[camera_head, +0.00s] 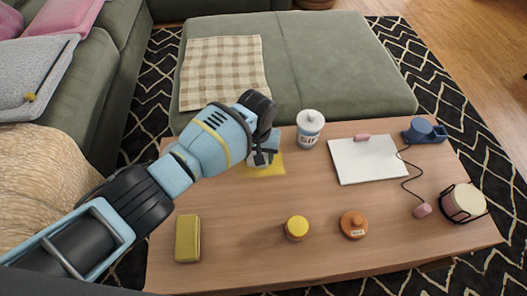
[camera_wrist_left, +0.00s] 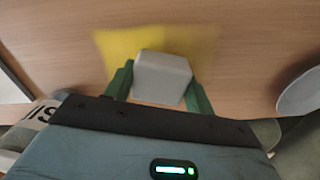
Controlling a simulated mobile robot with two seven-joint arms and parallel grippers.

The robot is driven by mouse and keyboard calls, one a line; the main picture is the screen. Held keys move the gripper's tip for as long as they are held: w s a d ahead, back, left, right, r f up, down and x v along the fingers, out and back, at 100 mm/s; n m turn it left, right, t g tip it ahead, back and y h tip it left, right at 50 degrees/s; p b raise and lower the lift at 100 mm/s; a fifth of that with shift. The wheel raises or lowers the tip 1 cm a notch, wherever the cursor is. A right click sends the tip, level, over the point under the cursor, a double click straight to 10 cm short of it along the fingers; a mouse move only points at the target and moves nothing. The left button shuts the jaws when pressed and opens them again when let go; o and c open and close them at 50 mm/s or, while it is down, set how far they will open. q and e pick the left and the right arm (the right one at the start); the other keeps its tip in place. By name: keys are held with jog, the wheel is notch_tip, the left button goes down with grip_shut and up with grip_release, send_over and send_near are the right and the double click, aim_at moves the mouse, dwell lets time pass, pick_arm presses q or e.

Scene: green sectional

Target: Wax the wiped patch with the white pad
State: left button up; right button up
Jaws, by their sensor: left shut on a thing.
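My left gripper (camera_head: 262,158) is shut on the white pad, a pale block (camera_wrist_left: 162,75) between two green fingers in the wrist view. The pad is over a yellow square patch (camera_head: 275,169) on the wooden table, near its far edge. The patch also shows in the wrist view (camera_wrist_left: 118,48), partly covered by the pad. I cannot tell whether the pad touches the table. An orange lidded tin (camera_head: 353,224) with a small label stands near the table's front, its lettering unclear. My right gripper is out of view.
A white lidded jar (camera_head: 309,128) stands close to the right of my gripper. A yellow-topped jar (camera_head: 297,228), yellow block (camera_head: 188,238), white board (camera_head: 370,160), blue object (camera_head: 424,131), corded pink piece (camera_head: 422,210) and caged cream cylinder (camera_head: 464,203) are on the table (camera_head: 240,215).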

aim_at(236, 164)
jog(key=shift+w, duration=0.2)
